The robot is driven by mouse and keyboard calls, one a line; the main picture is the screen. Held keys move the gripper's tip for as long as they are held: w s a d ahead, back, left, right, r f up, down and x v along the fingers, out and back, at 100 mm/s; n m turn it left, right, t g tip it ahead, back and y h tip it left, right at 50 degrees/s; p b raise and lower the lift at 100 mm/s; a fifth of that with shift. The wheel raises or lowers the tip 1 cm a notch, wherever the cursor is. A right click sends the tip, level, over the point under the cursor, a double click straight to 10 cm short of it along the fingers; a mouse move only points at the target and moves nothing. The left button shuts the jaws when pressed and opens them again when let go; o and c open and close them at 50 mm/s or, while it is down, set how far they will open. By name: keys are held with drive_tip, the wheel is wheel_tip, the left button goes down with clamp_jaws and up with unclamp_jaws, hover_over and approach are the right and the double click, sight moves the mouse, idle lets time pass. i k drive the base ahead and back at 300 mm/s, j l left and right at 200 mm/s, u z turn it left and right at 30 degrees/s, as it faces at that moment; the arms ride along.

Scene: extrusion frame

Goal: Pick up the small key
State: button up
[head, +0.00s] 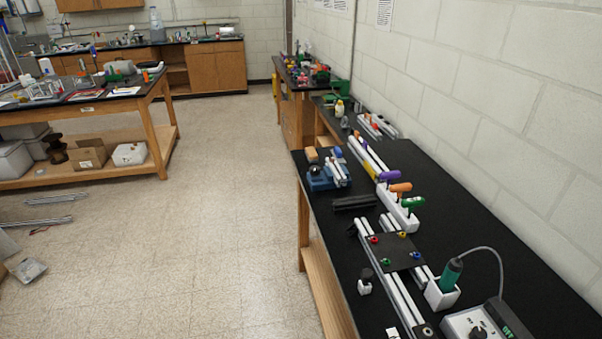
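Three handled tools stand in a white holder (398,212) on the black-topped bench. Their handles are purple (390,175), orange (400,187) and green (412,202). They may be keys, but their shafts are mostly hidden and I cannot tell which is the small one. An extrusion frame (402,290) lies in front of the holder, with a black plate (396,262) across its rails. Small red, yellow, green and blue knobs sit on the plate. My gripper is not in view.
A green-handled iron (450,274) stands in a white holder beside a control box (482,325), joined by a cable. A blue vise (325,178) sits at the bench's far left. The bench's right side is bare, along the wall. The floor (220,210) left of the bench is open.

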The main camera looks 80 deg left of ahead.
sight(389, 176)
drive_tip(key=u, duration=2.1)
drive_tip(key=i+j+z, duration=0.1)
drive_tip(key=i+j, duration=0.2)
drive_tip(key=i+j+z, duration=0.15)
drive_tip(key=i+j, duration=0.15)
drive_tip(key=i+j+z, duration=0.1)
drive_tip(key=i+j, duration=0.15)
drive_tip(key=j, duration=0.15)
drive_tip(key=i+j+z, duration=0.1)
drive_tip(key=i+j, duration=0.15)
drive_tip(key=i+j+z, duration=0.1)
drive_tip(key=i+j, duration=0.15)
drive_tip(key=j, duration=0.25)
drive_tip(key=i+j+z, duration=0.15)
drive_tip(key=j, duration=0.25)
drive_tip(key=i+j+z, duration=0.15)
drive_tip(key=i+j, duration=0.45)
